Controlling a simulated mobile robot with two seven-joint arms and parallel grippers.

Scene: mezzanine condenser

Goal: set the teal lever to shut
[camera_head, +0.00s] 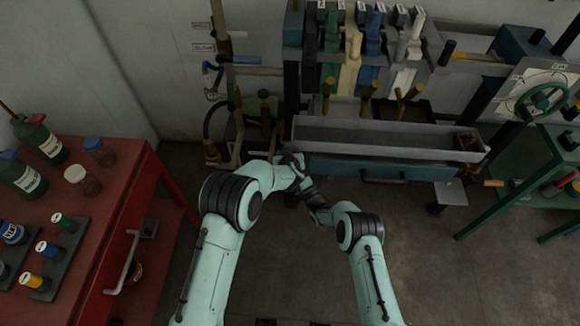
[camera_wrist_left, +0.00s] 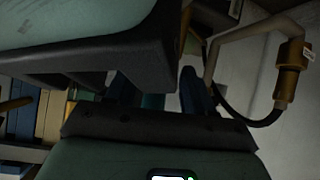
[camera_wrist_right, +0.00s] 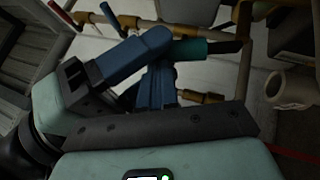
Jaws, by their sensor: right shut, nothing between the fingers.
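A teal cylindrical handle, which looks like the teal lever (camera_wrist_right: 197,47), shows in the right wrist view, joined at its right end to a dark part by the copper pipework. My right gripper (camera_wrist_right: 162,50) is shut and empty, its blue fingertips close to the handle's left end; I cannot tell if they touch. In the left wrist view my left gripper (camera_wrist_left: 157,84) has its two dark blue fingers apart, with a teal patch between them that I cannot identify for sure. In the head view both wrists crowd together, and the handle and fingertips are hard to make out.
A grey trough (camera_head: 390,138) runs beneath coloured panels with wooden handles. A red bench (camera_head: 127,205) with bottles stands left, and a green stand (camera_head: 545,160) with a handwheel right. A blue-handled lever (camera_wrist_right: 62,14) and a red handle (camera_wrist_right: 112,20) are near the pipes.

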